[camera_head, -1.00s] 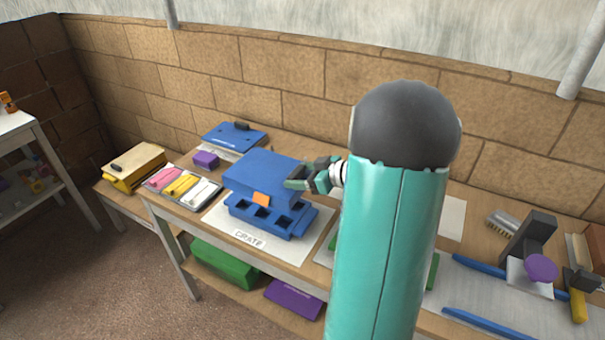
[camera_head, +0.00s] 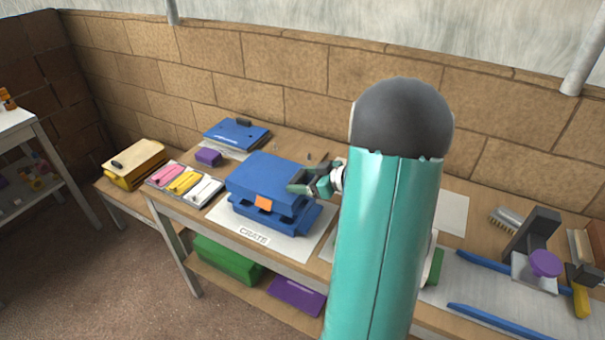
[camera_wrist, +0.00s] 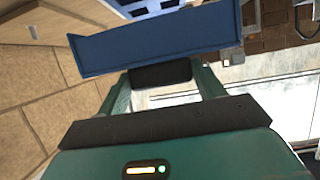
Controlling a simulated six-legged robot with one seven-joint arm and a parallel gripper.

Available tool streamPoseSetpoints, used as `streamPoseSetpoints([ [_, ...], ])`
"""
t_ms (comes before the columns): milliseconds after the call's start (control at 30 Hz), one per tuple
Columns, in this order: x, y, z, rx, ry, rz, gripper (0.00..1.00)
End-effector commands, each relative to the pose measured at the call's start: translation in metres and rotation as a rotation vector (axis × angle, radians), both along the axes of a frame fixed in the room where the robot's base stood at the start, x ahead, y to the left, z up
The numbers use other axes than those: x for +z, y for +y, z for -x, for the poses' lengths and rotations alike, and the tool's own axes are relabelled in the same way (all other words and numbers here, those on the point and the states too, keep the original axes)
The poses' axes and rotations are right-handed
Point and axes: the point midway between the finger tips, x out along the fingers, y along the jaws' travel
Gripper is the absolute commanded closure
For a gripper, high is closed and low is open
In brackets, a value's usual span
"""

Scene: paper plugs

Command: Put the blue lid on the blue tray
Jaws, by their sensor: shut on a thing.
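The blue lid (camera_head: 265,175) is a thick box-shaped piece with an orange tab on its near side. It is over the blue tray (camera_head: 272,228), which lies on a white sheet marked CRATE and shows only its lower near part. The lid hides most of the tray's square openings. I cannot tell whether the lid touches the tray. My gripper (camera_head: 299,186) is at the lid's right side. In the wrist view, my gripper (camera_wrist: 165,80) is shut on the black handle (camera_wrist: 160,75), with the lid's blue face (camera_wrist: 155,45) just beyond.
A flat blue panel (camera_head: 228,134) with a black knob lies at the back left. A purple block (camera_head: 208,157), a tray of coloured pieces (camera_head: 210,191) and a yellow box (camera_head: 128,178) are to the left. Blue bars and a purple knob (camera_head: 544,263) are on the right.

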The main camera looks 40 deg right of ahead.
Motion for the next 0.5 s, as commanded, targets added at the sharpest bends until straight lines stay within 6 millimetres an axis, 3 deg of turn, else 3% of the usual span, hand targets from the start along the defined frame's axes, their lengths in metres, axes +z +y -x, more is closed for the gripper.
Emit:
streamPoseSetpoints([
  [500, -0.047, 0.002, -0.002, 0.0, 0.001, -0.002, 0.57],
])
